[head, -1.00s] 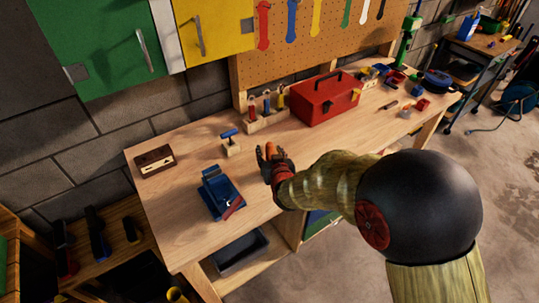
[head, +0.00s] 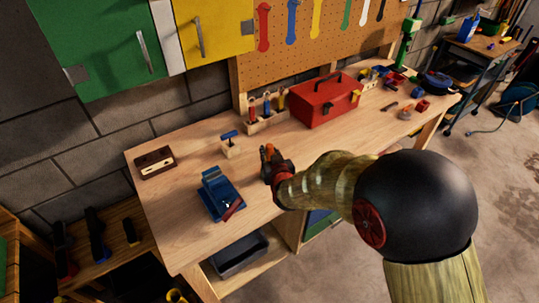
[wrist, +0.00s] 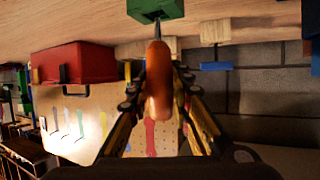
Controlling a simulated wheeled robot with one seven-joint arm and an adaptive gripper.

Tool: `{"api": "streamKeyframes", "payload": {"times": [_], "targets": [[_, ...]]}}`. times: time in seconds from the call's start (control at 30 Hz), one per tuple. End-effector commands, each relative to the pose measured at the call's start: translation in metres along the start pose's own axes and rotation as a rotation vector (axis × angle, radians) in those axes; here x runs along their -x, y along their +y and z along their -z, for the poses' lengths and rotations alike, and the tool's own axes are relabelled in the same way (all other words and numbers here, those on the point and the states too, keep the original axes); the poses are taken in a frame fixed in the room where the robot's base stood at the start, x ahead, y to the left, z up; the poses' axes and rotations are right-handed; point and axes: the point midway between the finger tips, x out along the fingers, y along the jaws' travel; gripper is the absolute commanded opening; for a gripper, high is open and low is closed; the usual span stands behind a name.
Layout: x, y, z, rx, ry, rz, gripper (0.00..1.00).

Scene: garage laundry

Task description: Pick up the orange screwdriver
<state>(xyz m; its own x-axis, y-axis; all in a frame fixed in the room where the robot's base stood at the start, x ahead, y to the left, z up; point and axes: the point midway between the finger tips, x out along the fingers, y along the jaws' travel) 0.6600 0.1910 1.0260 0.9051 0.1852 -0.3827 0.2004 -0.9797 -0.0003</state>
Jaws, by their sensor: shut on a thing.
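The orange screwdriver (wrist: 158,80) is between the fingers of my gripper (wrist: 160,105) in the wrist view. My gripper is shut on its orange handle. Its thin dark shaft points toward a green block (wrist: 150,8) at the top of that view and meets its edge; I cannot tell whether the tip is inside it. In the head view my gripper (head: 269,156) is over the middle of the workbench, with a bit of the orange handle (head: 269,149) showing between the dark fingers. The green block is hidden there.
A red toolbox (head: 325,102) and a wooden rack with tools (head: 262,126) stand behind my gripper on the workbench (head: 175,225). A blue vise-like tool (head: 218,194) is close on the left.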

Motion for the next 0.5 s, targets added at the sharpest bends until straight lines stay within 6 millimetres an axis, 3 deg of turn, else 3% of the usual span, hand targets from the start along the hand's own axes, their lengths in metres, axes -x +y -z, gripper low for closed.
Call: {"api": "streamKeyframes", "payload": {"times": [0.37, 0.5], "targets": [[0.0, 0.0, 0.001, 0.0, 0.001, 0.0, 0.0], [0.004, 0.0, 0.011, 0.0, 0.002, 0.0, 0.0]]}}
